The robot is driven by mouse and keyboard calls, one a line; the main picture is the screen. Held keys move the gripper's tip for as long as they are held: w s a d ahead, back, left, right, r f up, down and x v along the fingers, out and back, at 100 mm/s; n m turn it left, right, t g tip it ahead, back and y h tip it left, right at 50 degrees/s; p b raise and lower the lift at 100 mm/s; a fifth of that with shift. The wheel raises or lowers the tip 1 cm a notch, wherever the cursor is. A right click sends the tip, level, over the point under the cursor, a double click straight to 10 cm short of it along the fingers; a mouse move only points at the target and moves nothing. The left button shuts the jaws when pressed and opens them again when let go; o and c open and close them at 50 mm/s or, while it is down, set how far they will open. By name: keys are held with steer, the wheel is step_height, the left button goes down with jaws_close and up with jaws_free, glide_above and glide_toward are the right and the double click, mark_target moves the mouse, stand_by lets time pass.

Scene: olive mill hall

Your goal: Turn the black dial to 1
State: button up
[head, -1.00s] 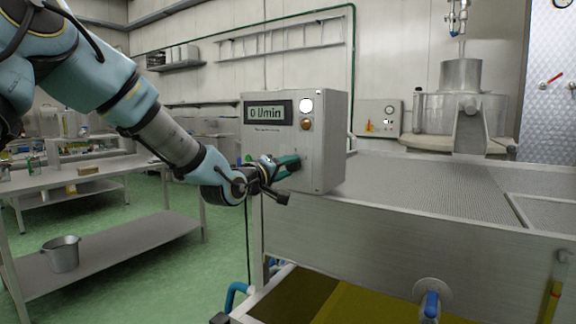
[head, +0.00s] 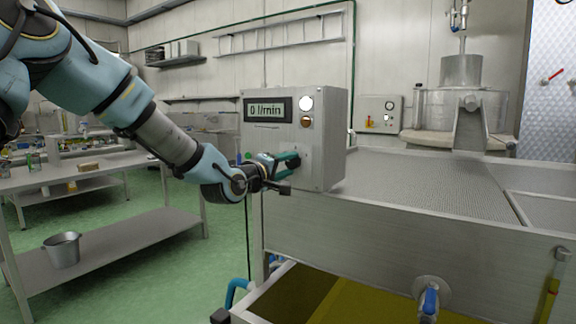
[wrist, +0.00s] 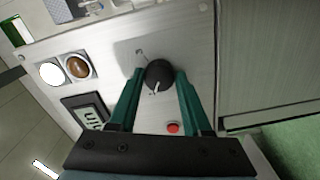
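The black dial (wrist: 158,75) is on the steel front of the control box (head: 325,140). It shows in the wrist view, round and dark, with a pale pointer line toward the picture's bottom. A small mark is on the panel above and left of it; I cannot read it. My gripper (wrist: 160,84) is open, with its green fingers on either side of the dial and narrow gaps visible. The display (head: 267,110) reads 0 l/min.
A white round light (head: 306,103) and an amber one (head: 306,122) sit beside the display. A red button (wrist: 172,128) is near the right finger. The steel machine table (head: 420,185) extends right of the box. A bench with a bucket (head: 62,250) stands left.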

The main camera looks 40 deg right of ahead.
steer(key=o, duration=0.4)
steer(key=shift+a, duration=0.1)
steer(key=b+v, duration=0.1)
steer(key=v, duration=0.9)
steer(key=shift+a+b, duration=0.3)
steer(key=w+a+f+t+y+p, duration=0.1)
steer(key=w+a+f+y, duration=0.35)
steer(key=a, duration=0.45)
steer(key=w+a+f+t+y+p, duration=0.1)
steer(key=w+a+f+y, duration=0.3)
steer(key=a, duration=0.4)
steer(key=w+a+f+y, duration=0.35)
steer(key=a+f, duration=0.25)
steer(key=a, duration=0.3)
steer(key=s+a+f+g+y, duration=0.1)
steer(key=s+a, duration=0.2)
steer(key=a, duration=0.4)
steer(key=s+a+g+y+p, duration=0.1)
steer(key=s+a+g+y, duration=0.1)
steer(key=s+a, duration=0.2)
steer(key=s+a+f+g+y+p, duration=0.1)
steer(key=s+a, duration=0.3)
steer(key=a, duration=0.7)
steer(key=shift+s+f+m+g+y, duration=0.2)
steer(key=shift+f+m+g+y, duration=0.15)
steer(key=shift+g+y, duration=0.2)
